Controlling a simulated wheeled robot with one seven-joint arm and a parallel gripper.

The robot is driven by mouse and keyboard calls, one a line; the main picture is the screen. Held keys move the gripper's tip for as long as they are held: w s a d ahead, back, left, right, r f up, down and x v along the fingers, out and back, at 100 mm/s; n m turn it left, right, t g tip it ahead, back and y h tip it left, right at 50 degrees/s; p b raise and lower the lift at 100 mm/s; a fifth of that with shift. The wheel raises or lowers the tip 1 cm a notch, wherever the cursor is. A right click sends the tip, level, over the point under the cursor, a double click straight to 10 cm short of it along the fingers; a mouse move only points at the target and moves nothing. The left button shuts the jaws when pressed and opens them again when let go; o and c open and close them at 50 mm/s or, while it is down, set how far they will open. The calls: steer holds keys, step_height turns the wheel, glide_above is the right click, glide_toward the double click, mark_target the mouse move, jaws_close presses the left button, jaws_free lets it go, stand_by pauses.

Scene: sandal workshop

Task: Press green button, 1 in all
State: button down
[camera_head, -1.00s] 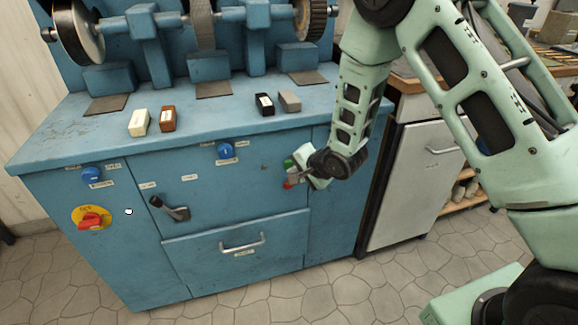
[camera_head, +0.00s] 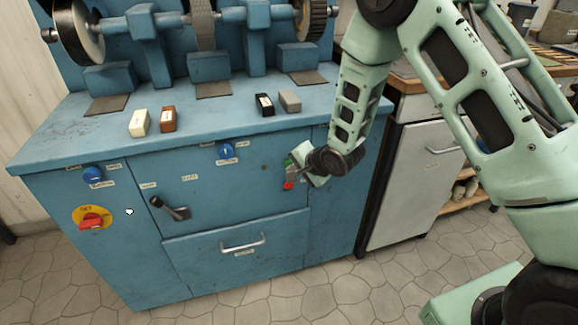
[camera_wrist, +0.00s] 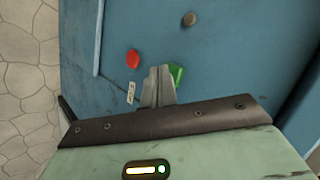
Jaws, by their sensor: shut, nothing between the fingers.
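The green button (camera_head: 288,162) is on the front of the blue grinding cabinet (camera_head: 210,185), near its right side, and is partly hidden by my gripper in the head view. In the wrist view the green button (camera_wrist: 177,73) shows just beside the fingertips, partly covered by them. My gripper (camera_wrist: 159,72) is shut and empty, with its tips close to the panel at the green button. I cannot tell whether they touch it. A red button (camera_wrist: 132,58) sits beside the green one; it also shows in the head view (camera_head: 288,185).
Small blocks (camera_head: 265,105) and grinding wheels stand above. A white cabinet (camera_head: 412,180) is at right.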

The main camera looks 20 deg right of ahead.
steer(key=shift+w, duration=0.2)
stand_by(0.5)
steer(key=shift+s, duration=0.85)
steer(key=s, duration=0.5)
steer(key=shift+r, duration=0.1)
stand_by(0.6)
